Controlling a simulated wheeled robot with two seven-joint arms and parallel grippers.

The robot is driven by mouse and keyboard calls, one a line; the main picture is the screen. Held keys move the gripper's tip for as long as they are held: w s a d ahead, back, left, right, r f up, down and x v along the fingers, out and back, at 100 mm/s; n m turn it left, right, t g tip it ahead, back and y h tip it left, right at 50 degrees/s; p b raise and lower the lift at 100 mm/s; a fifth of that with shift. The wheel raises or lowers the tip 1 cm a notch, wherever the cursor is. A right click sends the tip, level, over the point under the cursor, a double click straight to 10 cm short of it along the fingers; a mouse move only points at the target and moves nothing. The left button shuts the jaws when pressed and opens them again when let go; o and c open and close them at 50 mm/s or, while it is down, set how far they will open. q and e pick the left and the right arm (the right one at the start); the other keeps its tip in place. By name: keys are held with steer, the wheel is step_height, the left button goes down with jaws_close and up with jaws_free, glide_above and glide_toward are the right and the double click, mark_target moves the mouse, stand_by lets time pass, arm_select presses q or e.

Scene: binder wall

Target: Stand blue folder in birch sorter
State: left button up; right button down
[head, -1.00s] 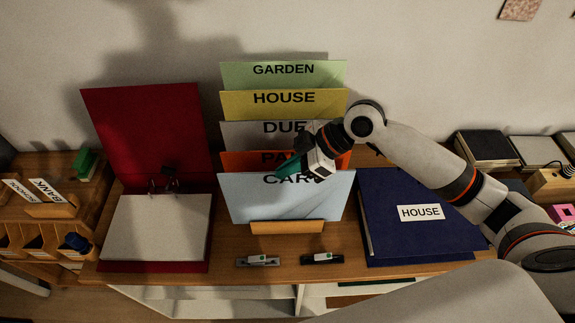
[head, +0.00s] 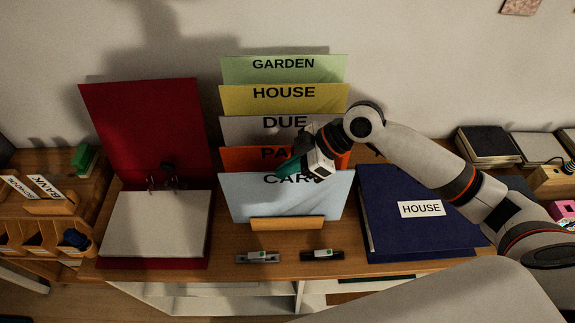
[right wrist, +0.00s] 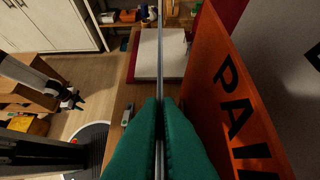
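The light blue folder (head: 285,201), lettered CAR with the rest covered, stands upright at the front of the birch sorter, behind its wooden front lip (head: 288,223). My right gripper (head: 292,168) is shut on its top edge. In the right wrist view my teal fingers (right wrist: 160,130) pinch the folder's thin edge (right wrist: 160,65), seen edge-on. The folder's bottom is hidden behind the lip, so I cannot tell if it rests on the base. My left gripper (right wrist: 70,98) shows small and dark at the left of the right wrist view, its opening unclear.
Behind stand the orange folder (head: 237,160), grey DUE folder (head: 240,130), yellow HOUSE folder (head: 235,100) and green GARDEN folder (head: 235,70). A red binder (head: 145,125) is at left, a navy binder (head: 425,235) at right. Two small clips (head: 258,257) (head: 322,255) lie in front.

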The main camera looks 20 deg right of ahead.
steer(key=shift+f, duration=0.1)
stand_by(0.3)
steer(key=shift+f+b, duration=0.4)
steer(key=shift+f, duration=0.25)
steer(key=c, duration=1.6)
jaws_free()
steer(key=shift+o, duration=0.2)
